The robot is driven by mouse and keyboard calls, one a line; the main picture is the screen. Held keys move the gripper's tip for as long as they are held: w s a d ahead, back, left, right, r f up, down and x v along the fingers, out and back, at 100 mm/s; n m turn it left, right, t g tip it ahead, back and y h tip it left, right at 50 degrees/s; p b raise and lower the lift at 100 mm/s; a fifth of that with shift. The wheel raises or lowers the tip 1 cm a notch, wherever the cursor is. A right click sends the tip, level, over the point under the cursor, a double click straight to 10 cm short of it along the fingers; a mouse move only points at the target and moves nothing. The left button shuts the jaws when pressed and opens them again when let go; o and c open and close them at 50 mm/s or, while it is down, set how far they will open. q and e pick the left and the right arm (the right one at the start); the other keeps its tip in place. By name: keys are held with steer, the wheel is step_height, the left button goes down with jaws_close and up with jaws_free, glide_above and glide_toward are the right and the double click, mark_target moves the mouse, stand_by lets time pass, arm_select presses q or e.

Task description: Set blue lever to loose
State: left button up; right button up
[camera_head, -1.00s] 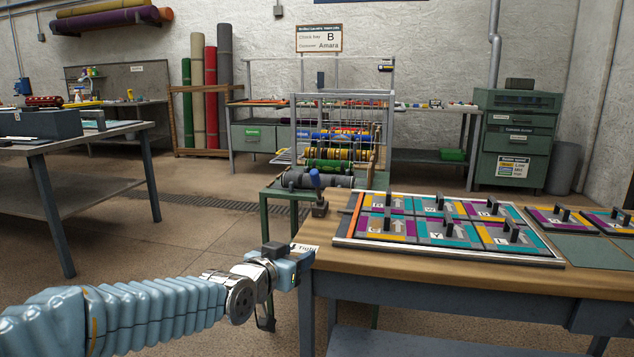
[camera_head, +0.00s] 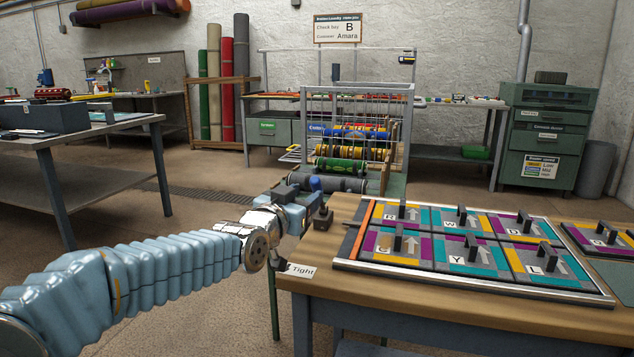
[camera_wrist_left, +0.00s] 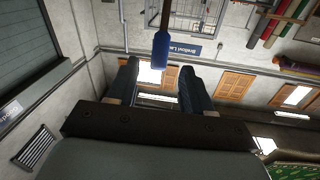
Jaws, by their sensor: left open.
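The blue lever (camera_head: 316,184) stands at the left edge of the wooden table, its blue handle above a dark base (camera_head: 323,219). My left gripper (camera_head: 312,197) is right beside it at the table's left corner and partly hides it. In the left wrist view the blue lever handle (camera_wrist_left: 160,50) appears in the gap between the two open fingers (camera_wrist_left: 159,78), with no clear contact. A white "Tight" label (camera_head: 300,270) lies on the table's near left corner. No "loose" label is readable. My right gripper is not in view.
A framed panel of colored rug tiles with upright black handles (camera_head: 470,293) covers much of the wooden table (camera_head: 420,293). Behind the lever stands a rack of colored rollers (camera_head: 350,150). Open floor (camera_head: 200,225) lies to the left.

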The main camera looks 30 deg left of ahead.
mark_target(314, 187)
arm_select(q)
steer(key=w, duration=0.2)
steer(key=w+p, duration=0.1)
steer(key=w, duration=0.4)
steer(key=shift+a, duration=0.4)
steer(key=shift+c, duration=0.3)
jaws_close()
